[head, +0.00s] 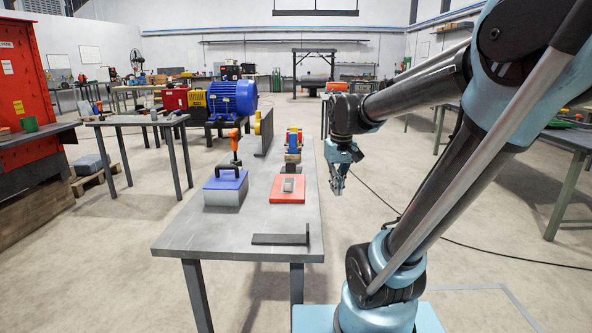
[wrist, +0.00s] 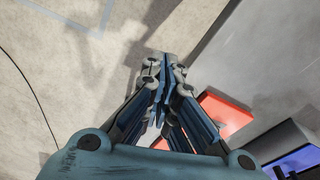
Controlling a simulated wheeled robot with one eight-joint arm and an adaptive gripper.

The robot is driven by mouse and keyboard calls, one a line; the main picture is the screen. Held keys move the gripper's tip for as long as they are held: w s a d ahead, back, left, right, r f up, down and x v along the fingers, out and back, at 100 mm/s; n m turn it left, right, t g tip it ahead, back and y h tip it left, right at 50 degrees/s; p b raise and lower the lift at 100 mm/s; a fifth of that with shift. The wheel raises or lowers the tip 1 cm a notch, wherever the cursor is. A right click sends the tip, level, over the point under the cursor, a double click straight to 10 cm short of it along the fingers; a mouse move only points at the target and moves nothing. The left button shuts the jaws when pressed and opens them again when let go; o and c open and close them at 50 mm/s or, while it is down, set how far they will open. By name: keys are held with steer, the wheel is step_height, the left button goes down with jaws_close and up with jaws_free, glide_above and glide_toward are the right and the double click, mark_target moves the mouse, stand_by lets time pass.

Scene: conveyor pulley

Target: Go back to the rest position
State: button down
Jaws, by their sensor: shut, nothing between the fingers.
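My gripper (head: 337,186) hangs in the air just off the right edge of the grey table (head: 190,236) in the head view, pointing down. In the wrist view my gripper (wrist: 165,80) has its fingers together with nothing between them. It is apart from the table and the things on it. My arm reaches in from the right of the head view and bends down at the wrist.
The table holds a blue-topped block with a black handle (head: 226,186), a red plate (head: 280,190) with a small grey piece, and a dark angle bracket (head: 285,239). A blue motor (head: 232,100) stands behind. Open floor lies right of the table.

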steer(key=s+d+f+m+t, duration=0.1)
steer(key=s+d+f+m, duration=0.1)
steer(key=s+d+f, duration=0.4)
steer(key=s+f, duration=0.5)
steer(key=s, duration=0.3)
steer(key=shift+d+f+m, duration=0.15)
steer(key=shift+f+m, duration=0.15)
